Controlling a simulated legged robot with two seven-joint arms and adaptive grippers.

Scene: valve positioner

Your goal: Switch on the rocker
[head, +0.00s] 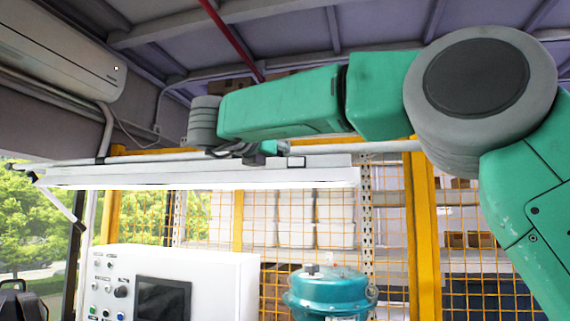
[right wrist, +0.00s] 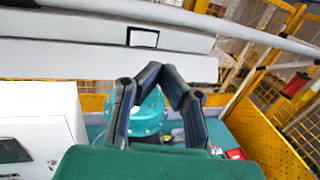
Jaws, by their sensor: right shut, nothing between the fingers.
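A small black-framed rectangle with a white face, which looks like the rocker (head: 308,161), sits on the long white bar fixture (head: 200,175). It also shows in the right wrist view (right wrist: 143,37), above the fingers and apart from them. My right gripper (head: 250,153) is partly hidden under its green arm, in front of the bar and left of the rocker. The left gripper is not in view.
A white control cabinet (head: 215,268) with knobs and a dark screen stands below the bar. A teal tank (head: 328,292) stands right of it. A yellow mesh fence (head: 424,240) runs behind. A grey pipe (right wrist: 200,22) runs along the bar's top.

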